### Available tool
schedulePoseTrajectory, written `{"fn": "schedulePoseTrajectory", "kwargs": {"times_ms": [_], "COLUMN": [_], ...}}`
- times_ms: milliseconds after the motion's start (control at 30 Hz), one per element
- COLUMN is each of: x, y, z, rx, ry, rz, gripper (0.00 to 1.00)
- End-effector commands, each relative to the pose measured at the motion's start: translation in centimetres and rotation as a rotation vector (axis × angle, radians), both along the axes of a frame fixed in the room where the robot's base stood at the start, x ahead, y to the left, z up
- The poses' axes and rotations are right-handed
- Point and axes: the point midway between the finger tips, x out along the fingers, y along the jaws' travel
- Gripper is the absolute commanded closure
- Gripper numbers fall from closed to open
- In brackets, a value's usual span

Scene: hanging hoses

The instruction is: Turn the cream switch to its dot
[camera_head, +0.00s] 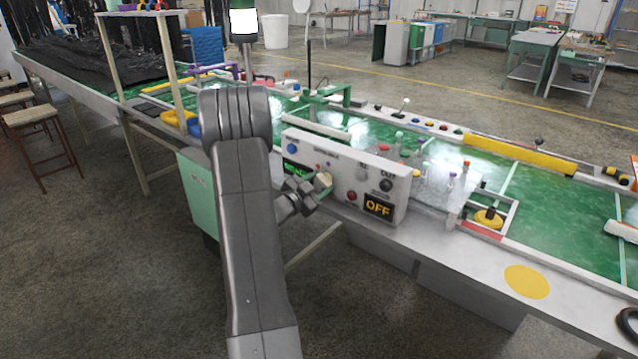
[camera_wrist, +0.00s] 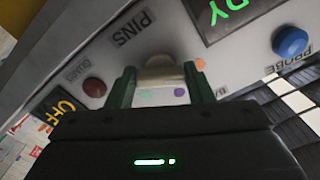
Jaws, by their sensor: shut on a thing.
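The cream switch (camera_head: 325,179) is a knob on the front of a white control box (camera_head: 342,160). In the wrist view the cream switch (camera_wrist: 160,70) sits between my two green fingers, which grip its sides. My gripper (camera_head: 316,186) is shut on it. Near the knob in the wrist view are an orange dot (camera_wrist: 200,64) by the right finger and a purple dot (camera_wrist: 179,92). The knob's pointer is not clear, so I cannot tell which dot it faces. Part of the knob's face is hidden by my gripper.
The box also carries a red button (camera_wrist: 94,87), a blue button (camera_wrist: 291,41), an OFF display (camera_head: 379,207) and a green-lettered display (camera_wrist: 232,12). It stands on a long green-topped bench (camera_head: 420,160). A yellow disc (camera_head: 526,281) marks the bench's front edge.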

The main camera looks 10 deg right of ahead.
Motion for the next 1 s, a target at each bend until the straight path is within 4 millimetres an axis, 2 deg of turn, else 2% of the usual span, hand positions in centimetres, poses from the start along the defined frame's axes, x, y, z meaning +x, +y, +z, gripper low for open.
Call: {"fn": "schedulePoseTrajectory", "kwargs": {"times_ms": [400, 433, 533, 833, 1000], "x": [-0.1, -0.1, -0.1, -0.1, -1.1], "y": [0.1, 0.1, 0.0, 0.1, 1.5], "z": [-0.2, -0.2, -0.2, -0.1, -0.1], "rx": [-0.003, -0.003, -0.003, -0.004, -0.004], "ry": [0.010, 0.010, 0.009, 0.006, 0.007], "rz": [0.001, 0.001, 0.001, 0.000, 0.003], "gripper": [0.76, 0.49, 0.31, 0.31, 0.31]}}
